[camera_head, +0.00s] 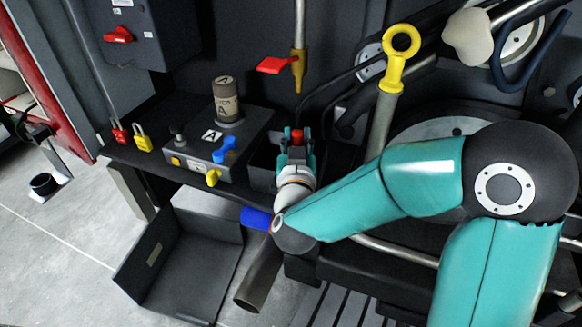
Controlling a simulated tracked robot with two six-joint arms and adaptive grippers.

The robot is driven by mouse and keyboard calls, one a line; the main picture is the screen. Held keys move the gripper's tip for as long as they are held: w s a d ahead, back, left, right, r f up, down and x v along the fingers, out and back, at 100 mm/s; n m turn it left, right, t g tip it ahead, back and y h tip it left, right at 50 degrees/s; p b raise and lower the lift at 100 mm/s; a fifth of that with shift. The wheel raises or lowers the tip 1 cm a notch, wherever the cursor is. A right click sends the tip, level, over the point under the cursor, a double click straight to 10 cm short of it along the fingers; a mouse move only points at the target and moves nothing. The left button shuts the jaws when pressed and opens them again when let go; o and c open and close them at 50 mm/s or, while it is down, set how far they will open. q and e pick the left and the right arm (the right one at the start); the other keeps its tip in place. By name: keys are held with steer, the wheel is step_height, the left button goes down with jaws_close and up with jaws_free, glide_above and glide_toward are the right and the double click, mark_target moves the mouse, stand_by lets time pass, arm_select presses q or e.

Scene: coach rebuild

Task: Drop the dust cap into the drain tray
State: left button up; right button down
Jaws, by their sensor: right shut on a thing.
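My right gripper (296,148) reaches away from me at the middle of the view, on the end of my teal arm. It is shut on a small red piece, which I take to be the dust cap (297,134). Its fingers hide most of that piece. A dark open box (263,172) sits on the shelf just left of the gripper, partly hidden by it. A larger dark open tray (222,262) with a small label is lower left. I cannot tell which of the two is the drain tray. My left gripper is not in view.
A control box (205,160) with blue and yellow levers and a labelled cylinder (227,100) stand left of the gripper. A red-handled valve (277,65) and yellow ring handle (392,75) rise behind. Grey floor is clear lower left.

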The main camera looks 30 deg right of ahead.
steer(key=c, duration=0.8)
jaws_free()
steer(key=v, duration=0.7)
steer(key=shift+s+a+f, duration=0.1)
steer(key=shift+a, duration=0.05)
steer(key=shift+s, duration=0.1)
